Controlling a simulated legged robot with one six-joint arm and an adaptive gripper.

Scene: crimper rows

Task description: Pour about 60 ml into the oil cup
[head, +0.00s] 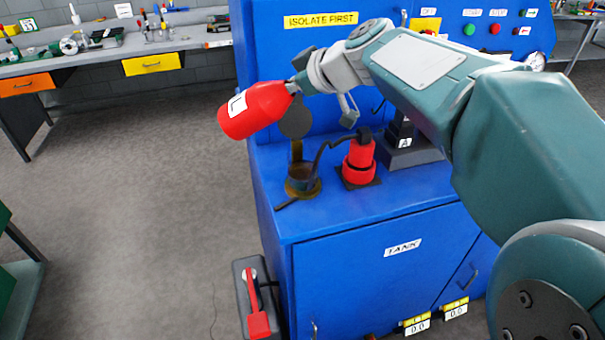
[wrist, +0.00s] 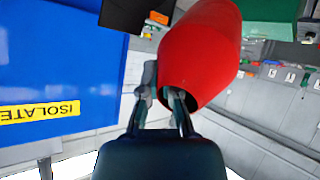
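A red bottle (head: 262,112) with a white "L" label is held in the air, left of and above the oil cup. It is tilted, with its wide end down to the left and its narrow end up at my gripper (head: 296,84). In the wrist view the bottle (wrist: 205,40) is at the fingers of my gripper (wrist: 163,100), which look shut at its narrow end. The oil cup (head: 302,182) looks like a small brownish cup on the blue tank top, below and apart from the bottle. A dark round disc (head: 295,122) stands above it. I see no liquid stream.
A red cylinder (head: 360,158) with a black hose stands right of the cup, before a dark block marked "A" (head: 404,142). The blue panel (head: 300,55) rises behind. A grey case (head: 252,290) stands on the floor. Floor at left is clear.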

